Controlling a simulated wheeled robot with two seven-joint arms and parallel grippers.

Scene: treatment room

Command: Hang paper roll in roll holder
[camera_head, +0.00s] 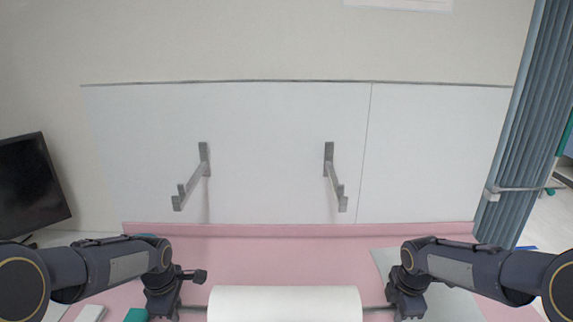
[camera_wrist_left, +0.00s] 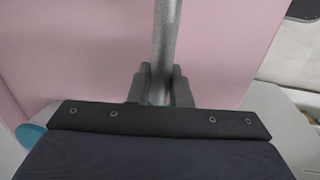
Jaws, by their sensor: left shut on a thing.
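The white paper roll (camera_head: 285,303) lies level at the bottom of the head view, cut off by the frame's lower edge. A grey metal rod runs out of both its ends. My left gripper (camera_head: 178,308) is shut on the rod's left end; the left wrist view shows the rod (camera_wrist_left: 166,35) between its fingers (camera_wrist_left: 162,88). My right gripper (camera_head: 395,307) is at the rod's right end, but its fingers are too hidden to read. The roll holder is two grey wall brackets, left (camera_head: 193,182) and right (camera_head: 335,180), with upturned front ends, both empty.
A pink surface (camera_head: 270,258) lies below the white wall panel (camera_head: 270,150). A dark monitor (camera_head: 30,185) stands at the left, a blue-grey curtain (camera_head: 515,130) hangs at the right. Small items, one a teal block (camera_head: 136,314), lie near my left arm. The space before the brackets is clear.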

